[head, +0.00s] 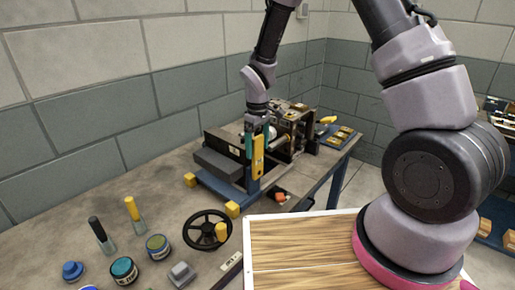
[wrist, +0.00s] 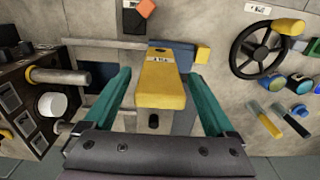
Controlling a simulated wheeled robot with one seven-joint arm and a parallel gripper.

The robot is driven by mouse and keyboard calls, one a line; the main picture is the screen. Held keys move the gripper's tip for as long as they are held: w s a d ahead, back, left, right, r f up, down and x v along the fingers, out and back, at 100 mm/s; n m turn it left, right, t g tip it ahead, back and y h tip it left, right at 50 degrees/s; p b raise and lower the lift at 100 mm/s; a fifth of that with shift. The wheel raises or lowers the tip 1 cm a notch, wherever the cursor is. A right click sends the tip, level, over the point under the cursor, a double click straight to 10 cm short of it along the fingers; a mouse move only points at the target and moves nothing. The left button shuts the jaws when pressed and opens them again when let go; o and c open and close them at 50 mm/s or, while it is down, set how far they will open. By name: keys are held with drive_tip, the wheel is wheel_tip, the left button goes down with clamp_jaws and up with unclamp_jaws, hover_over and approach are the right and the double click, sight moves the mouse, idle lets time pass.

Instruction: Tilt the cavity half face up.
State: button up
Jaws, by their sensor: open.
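A mould tool stands on the bench on a blue base (head: 208,181). A dark grey block (head: 219,162) lies at its left, and a dark half with holes and steel pins (head: 291,125) stands upright behind. It also shows at the left of the wrist view (wrist: 22,98). I cannot tell for sure which is the cavity half. A yellow labelled bar (head: 258,157) stands at the front; in the wrist view the yellow bar (wrist: 160,86) lies between my fingers. My gripper (wrist: 160,76) is open, its teal fingers on either side of the bar with gaps showing.
A black handwheel (head: 207,230) with a yellow knob lies in front of the mould. An orange piece (head: 281,197) lies right of the base. A wooden board (head: 300,240) fills the foreground.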

drive_tip(key=shift+f, duration=0.4)
clamp_jaws()
